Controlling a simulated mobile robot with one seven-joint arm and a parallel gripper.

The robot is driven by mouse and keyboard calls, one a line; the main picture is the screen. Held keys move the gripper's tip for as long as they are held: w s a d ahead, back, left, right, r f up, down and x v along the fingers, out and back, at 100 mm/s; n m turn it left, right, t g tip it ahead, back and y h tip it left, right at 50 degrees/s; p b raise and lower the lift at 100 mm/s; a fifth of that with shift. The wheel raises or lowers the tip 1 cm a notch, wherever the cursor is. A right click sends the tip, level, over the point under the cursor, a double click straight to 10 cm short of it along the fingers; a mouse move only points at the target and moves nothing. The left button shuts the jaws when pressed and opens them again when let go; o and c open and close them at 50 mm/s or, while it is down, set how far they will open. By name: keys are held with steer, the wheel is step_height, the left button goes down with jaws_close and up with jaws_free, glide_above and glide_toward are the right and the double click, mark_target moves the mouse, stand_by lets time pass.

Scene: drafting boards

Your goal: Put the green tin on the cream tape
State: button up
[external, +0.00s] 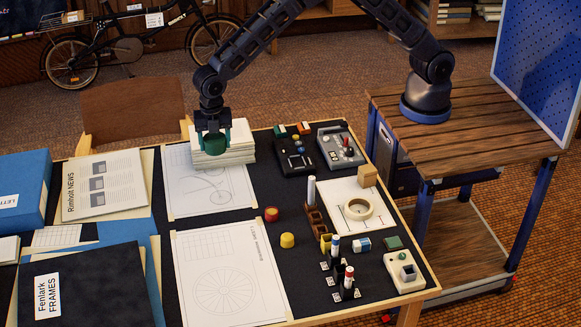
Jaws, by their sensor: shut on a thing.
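The green tin (216,144) is between the fingers of my gripper (213,136), in the external view left of centre. My gripper is shut on it and points down. The tin shows in front of a white paper stack; I cannot tell whether it touches the stack or hangs above it. The fingers hide part of the tin. The cream tape (370,208) is a flat ring lying on a white sheet at the right side of the drafting board, well to the right of my gripper and nearer the camera. Its top looks clear.
The white paper stack (238,155) lies by the tin. Two dark and grey devices (340,150) lie between stack and tape. A wooden block (367,176), a brown holder (314,222) with a white upright tube and several markers (348,280) stand around the tape.

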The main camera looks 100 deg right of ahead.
steer(key=shift+r, duration=0.4)
steer(key=s+a+r+n, duration=0.1)
steer(key=s+a+r, duration=0.1)
steer(key=s+a, duration=0.65)
steer(key=r+n, duration=0.1)
steer(key=n, duration=0.2)
glide_above(358, 205)
step_height(358, 205, down, 20)
steer(key=shift+r, duration=0.25)
steer(key=shift+f, duration=0.1)
steer(key=o, duration=1)
steer(key=shift+o, duration=0.2)
